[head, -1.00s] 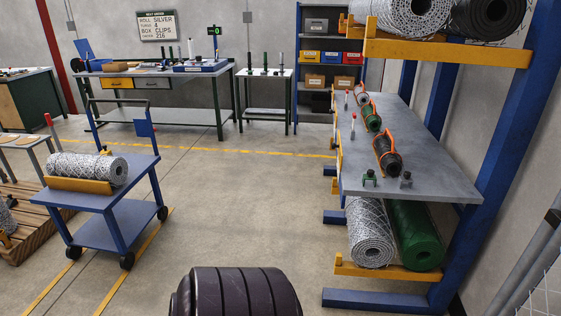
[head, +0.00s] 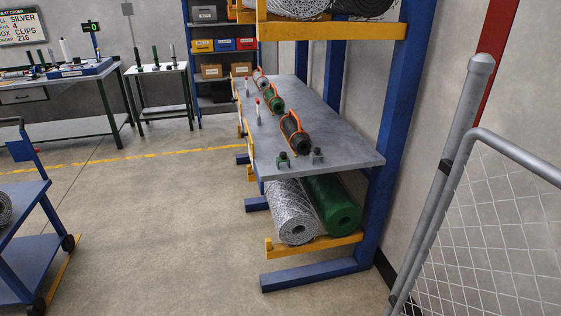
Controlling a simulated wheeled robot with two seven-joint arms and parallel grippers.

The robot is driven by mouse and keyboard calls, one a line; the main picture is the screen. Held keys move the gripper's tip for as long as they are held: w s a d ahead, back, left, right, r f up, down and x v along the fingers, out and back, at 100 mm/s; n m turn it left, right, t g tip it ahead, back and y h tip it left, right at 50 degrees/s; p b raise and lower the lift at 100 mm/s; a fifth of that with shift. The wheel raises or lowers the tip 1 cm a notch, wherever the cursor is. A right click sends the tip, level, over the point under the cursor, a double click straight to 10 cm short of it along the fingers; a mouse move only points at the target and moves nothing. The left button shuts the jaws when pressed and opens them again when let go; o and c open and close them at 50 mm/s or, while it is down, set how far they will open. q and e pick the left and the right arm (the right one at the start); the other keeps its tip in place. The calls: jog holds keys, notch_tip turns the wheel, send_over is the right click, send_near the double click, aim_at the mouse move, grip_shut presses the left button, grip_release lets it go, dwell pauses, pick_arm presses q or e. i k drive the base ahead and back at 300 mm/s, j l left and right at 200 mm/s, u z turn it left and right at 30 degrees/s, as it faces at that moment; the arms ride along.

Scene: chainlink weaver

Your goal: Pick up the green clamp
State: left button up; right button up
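The green clamp (head: 283,160) is small and stands near the front edge of the grey rack shelf (head: 330,138), toward its near left corner. A small dark grey clamp (head: 318,155) stands just to its right. A dark roll in an orange cradle (head: 294,134) lies just behind the two clamps. Neither of my grippers shows in the head view, and nothing is seen touching the green clamp.
The blue rack holds a silver mesh roll (head: 293,212) and a green roll (head: 333,204) below the shelf. A mesh gate (head: 490,215) stands at the right. A blue cart (head: 22,225) is at the left. Floor between cart and rack is clear.

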aim_at(283, 157)
jog(key=k+l+z, duration=0.15)
jog(key=k+z, duration=0.3)
jog(key=k, duration=0.2)
jog(key=i+j+z, duration=0.1)
jog(key=z, duration=0.3)
jog(key=i+j+z, duration=0.1)
jog(key=j+z, duration=0.15)
jog(key=z, duration=0.15)
jog(key=j+z, duration=0.2)
jog(key=z, duration=0.15)
jog(key=i+j+z, duration=0.1)
jog(key=j+z, duration=0.15)
jog(key=z, duration=0.15)
jog(key=j, duration=1.2)
jog(key=i+j, duration=0.15)
jog(key=j, duration=2.2)
jog(key=i, duration=0.05)
